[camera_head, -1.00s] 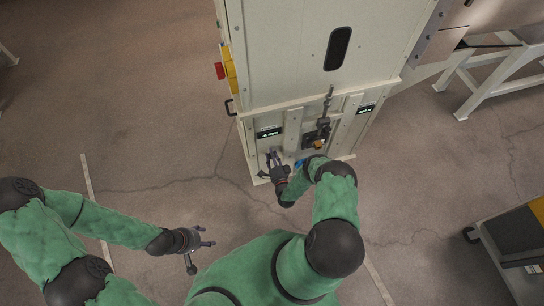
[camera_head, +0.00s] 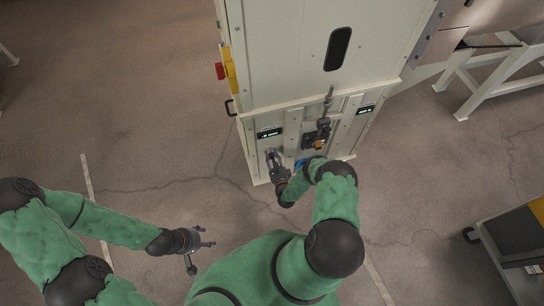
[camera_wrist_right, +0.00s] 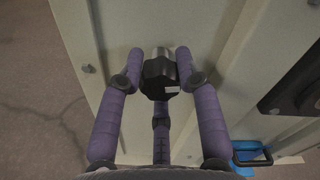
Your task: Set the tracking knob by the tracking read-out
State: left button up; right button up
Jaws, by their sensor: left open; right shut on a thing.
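The tracking knob (camera_wrist_right: 160,78) is a black knob with a white mark, on a silver shaft from the cream cabinet panel, in the right wrist view. My right gripper (camera_wrist_right: 156,68) is shut on it, its purple fingers around the knob; in the head view this gripper (camera_head: 274,157) sits low at the cabinet front and hides most of the knob. A small dark read-out (camera_head: 269,134) with pale digits is just above it; the digits are too small to read. My left gripper (camera_head: 207,242) is open and empty over the floor, away from the cabinet.
A second read-out (camera_head: 366,109) is on the cabinet's right side. A dark mechanism with a vertical rod (camera_head: 324,124) stands between. A yellow box with a red button (camera_head: 220,71) is on the left edge. A blue item (camera_wrist_right: 250,153) lies low on the right. A cart (camera_head: 515,245) stands right.

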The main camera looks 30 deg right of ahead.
jog(key=shift+m, duration=2.3)
jog(key=o, duration=1.1)
jog(key=shift+o, duration=0.2)
jog(key=shift+s, duration=0.1)
jog(key=v, duration=1.1)
jog(key=shift+s, duration=0.4)
jog(key=shift+w, duration=0.15)
